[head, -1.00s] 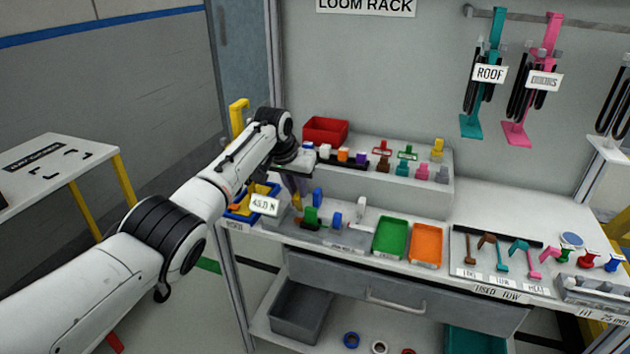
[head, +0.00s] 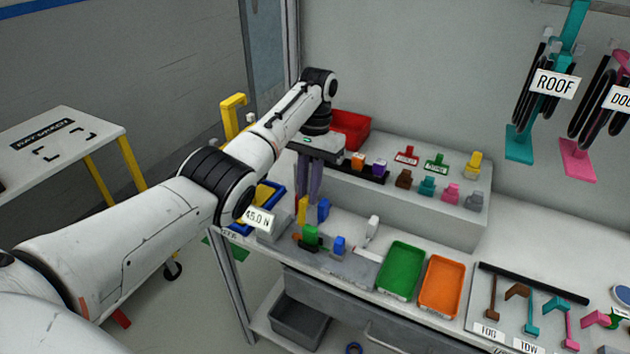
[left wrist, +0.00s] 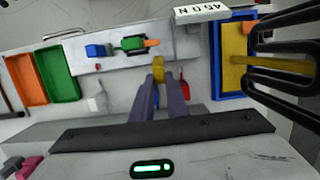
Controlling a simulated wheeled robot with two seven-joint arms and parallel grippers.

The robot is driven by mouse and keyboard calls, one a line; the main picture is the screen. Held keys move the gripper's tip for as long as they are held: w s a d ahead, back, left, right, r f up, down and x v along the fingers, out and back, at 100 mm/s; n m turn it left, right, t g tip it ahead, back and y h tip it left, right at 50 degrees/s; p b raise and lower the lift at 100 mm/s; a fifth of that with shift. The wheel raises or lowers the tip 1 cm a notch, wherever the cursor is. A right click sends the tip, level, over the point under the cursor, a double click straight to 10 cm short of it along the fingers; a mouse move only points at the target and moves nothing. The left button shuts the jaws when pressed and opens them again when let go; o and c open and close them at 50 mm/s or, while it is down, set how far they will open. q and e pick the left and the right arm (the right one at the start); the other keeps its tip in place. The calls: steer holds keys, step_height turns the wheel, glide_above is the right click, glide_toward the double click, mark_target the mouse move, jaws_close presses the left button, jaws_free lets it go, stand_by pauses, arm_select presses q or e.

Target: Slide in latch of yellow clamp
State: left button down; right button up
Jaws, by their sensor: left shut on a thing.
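My left gripper (head: 309,196) reaches down from above at the left end of the bench. Its two purple-grey fingers are shut on a yellow piece, the yellow clamp (head: 302,209). In the left wrist view the yellow clamp (left wrist: 158,68) shows between the fingertips (left wrist: 158,84). Only its upper part is clear; I cannot make out its latch or whether it is slid in. My right gripper is not in view.
A blue clamp (head: 323,209) stands close to the right of the fingers. Green (head: 310,236) and blue (head: 339,246) pieces sit on a grey fixture in front. A blue-rimmed bin (left wrist: 217,60) is close by. Green (head: 401,271) and orange (head: 441,287) trays lie to the right.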

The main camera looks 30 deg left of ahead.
arm_select(q)
steer(key=shift+f, duration=0.1)
stand_by(0.3)
steer(key=c, duration=2)
jaws_free()
step_height(320, 180, up, 10)
steer(key=w, duration=0.2)
